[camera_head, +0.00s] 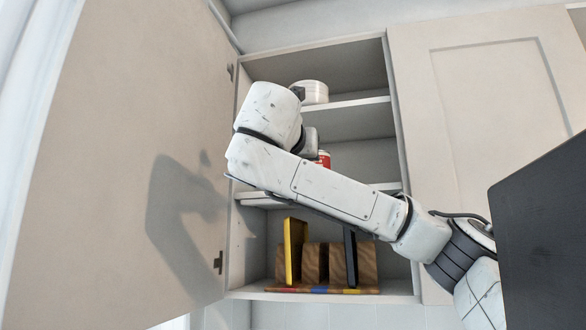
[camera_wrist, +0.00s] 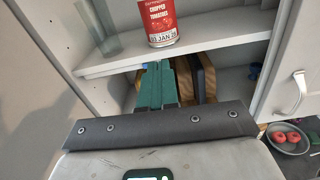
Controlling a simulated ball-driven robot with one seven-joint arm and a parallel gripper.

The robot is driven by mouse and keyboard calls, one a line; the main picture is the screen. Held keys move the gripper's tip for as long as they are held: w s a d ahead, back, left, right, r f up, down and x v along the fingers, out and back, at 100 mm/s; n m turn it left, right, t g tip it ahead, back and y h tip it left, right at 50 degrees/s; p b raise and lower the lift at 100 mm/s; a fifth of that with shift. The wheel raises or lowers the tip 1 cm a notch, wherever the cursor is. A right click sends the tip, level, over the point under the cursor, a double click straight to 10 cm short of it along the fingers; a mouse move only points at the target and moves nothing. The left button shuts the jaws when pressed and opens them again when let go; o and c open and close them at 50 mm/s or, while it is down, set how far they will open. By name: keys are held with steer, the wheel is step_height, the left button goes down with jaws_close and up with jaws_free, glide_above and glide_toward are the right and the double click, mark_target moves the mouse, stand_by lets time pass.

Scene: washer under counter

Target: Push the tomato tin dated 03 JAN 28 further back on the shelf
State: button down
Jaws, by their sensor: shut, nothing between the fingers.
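The red tomato tin (camera_wrist: 160,18) stands upright near the front of the shelf (camera_wrist: 215,38) in the wrist view. Its label reads chopped tomatoes, and the small date looks like 03 JAN 28. In the head view only a red sliver of a tin (camera_head: 324,159) shows beside my arm. My gripper (camera_wrist: 159,66) has green fingers, shut together and empty. The fingertips appear just below the tin in the wrist view, overlapping the shelf's front edge, with a gap in the picture between them and the tin. My arm hides the gripper in the head view.
A clear glass (camera_wrist: 96,28) stands left of the tin. The open cupboard door (camera_head: 130,150) is at left. White dishes (camera_head: 313,91) sit on the upper shelf. A wooden rack (camera_head: 315,262) with a yellow board (camera_head: 294,250) stands below. A bowl of red fruit (camera_wrist: 287,138) is lower right.

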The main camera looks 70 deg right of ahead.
steer(key=w+d+p, duration=0.1)
steer(key=d+p, duration=0.5)
steer(key=d, duration=0.7)
steer(key=shift+d, duration=0.35)
steer(key=shift+r, duration=0.1)
steer(key=shift+d, duration=0.1)
steer(key=d+p, duration=0.2)
steer(key=d, duration=0.1)
steer(key=d+p, duration=0.1)
steer(key=d, duration=0.1)
steer(key=shift+w+d+r, duration=0.2)
steer(key=shift+w+d, duration=0.05)
steer(key=shift+w, duration=0.05)
steer(key=shift+d+f, duration=0.2)
steer(key=shift+d, duration=0.3)
